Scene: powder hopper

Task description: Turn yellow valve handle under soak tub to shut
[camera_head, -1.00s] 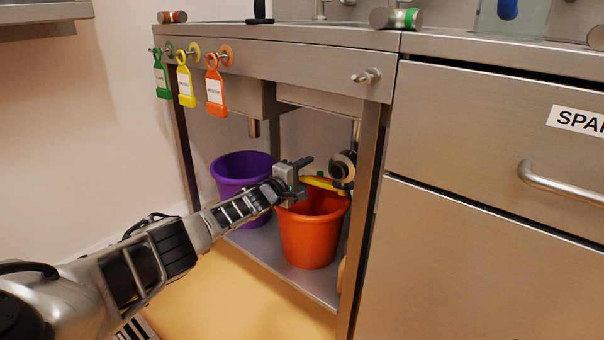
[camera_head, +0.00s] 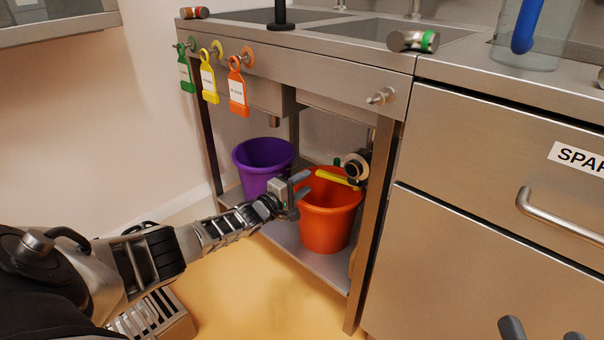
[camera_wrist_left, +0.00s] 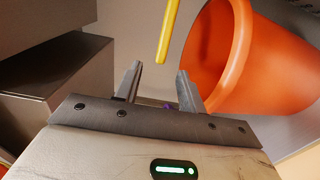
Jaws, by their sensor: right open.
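The yellow valve handle (camera_head: 335,178) is a bar under the sink counter, above the mouth of the orange bucket (camera_head: 328,225). It joins a round dark and steel valve (camera_head: 357,166). My left gripper (camera_head: 303,185) is left of the handle, in front of the buckets, and apart from it. In the left wrist view the handle (camera_wrist_left: 168,32) lies beyond my left gripper's spread, empty fingers (camera_wrist_left: 159,75), roughly in line with the gap between them. My right gripper (camera_head: 543,328) shows only its fingertips at the bottom right edge, open.
A purple bucket (camera_head: 262,160) stands left of the orange one on the lower shelf (camera_head: 290,236). A steel leg (camera_head: 372,220) stands right of the valve. Green, yellow and orange tags (camera_head: 238,85) hang from the counter front. Drawers (camera_head: 500,220) close off the right side.

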